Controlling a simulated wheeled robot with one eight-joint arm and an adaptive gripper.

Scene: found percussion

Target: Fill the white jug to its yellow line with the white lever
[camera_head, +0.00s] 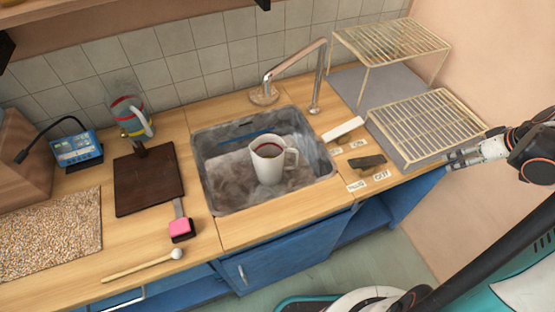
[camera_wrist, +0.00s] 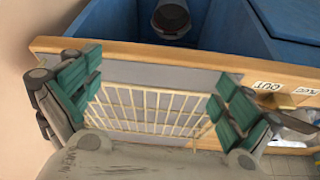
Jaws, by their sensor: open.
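The white jug (camera_head: 268,163) stands upright in the grey sink (camera_head: 222,190), its handle to the right. Its yellow line and the water level inside cannot be made out. The tap (camera_head: 300,68) arches behind the sink, its spout end right of the jug. The white lever (camera_head: 343,130) lies on the counter right of the sink, with small labels in front of it. My gripper (camera_head: 462,158) is at the far right, by the wire rack and apart from the lever. In the wrist view my gripper (camera_wrist: 155,100) is open, with nothing held between its fingers.
A dark lever (camera_head: 367,162) with labels sits nearer the front edge. A low wire rack (camera_head: 425,125) and a taller one (camera_head: 390,42) stand right. A striped jug (camera_head: 130,115), blue device (camera_head: 76,148), dark board (camera_head: 148,180), pink-headed tool (camera_head: 181,228) and mallet (camera_head: 145,265) are left.

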